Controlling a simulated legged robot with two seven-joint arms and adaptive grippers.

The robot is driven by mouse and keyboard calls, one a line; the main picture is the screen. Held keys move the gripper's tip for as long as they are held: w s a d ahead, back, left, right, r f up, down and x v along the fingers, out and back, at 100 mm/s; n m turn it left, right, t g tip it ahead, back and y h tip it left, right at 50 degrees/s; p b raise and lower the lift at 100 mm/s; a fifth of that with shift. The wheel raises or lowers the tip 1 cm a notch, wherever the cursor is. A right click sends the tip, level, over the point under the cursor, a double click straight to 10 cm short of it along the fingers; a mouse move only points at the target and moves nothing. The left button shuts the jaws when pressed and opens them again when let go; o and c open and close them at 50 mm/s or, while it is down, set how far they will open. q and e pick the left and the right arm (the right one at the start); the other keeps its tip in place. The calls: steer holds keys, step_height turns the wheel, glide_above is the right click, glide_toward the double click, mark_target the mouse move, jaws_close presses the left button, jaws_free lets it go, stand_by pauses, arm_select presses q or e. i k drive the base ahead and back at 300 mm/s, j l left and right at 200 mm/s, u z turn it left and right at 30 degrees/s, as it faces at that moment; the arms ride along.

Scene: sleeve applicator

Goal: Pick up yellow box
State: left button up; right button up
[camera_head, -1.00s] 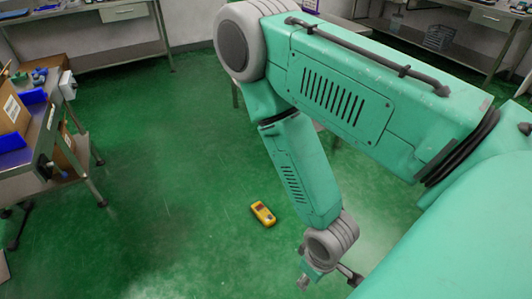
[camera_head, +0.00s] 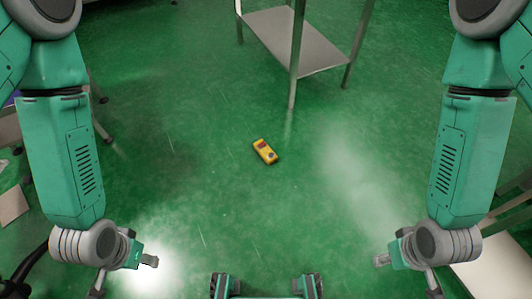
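The yellow box (camera_head: 265,152) lies on the green floor near the middle of the view. My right gripper (camera_head: 408,274) is at the lower right, also with fingers spread and empty. Both grippers are well apart from the box, one on each side and nearer to me.
A metal table with a lower shelf (camera_head: 295,42) stands beyond the box, its near leg reaching the floor just behind it. The green floor (camera_head: 240,205) around the box is clear. A flat pale item (camera_head: 12,205) is at the left edge, partly cut off.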

mark_target(264, 152)
steer(key=i+z, duration=0.2)
steer(key=i, duration=0.25)
steer(key=i+z, duration=0.2)
steer(key=i, duration=0.25)
steer(key=i+j+z, duration=0.2)
steer(key=i, duration=0.2)
steer(key=i+j+z, duration=0.2)
steer(key=i, duration=0.25)
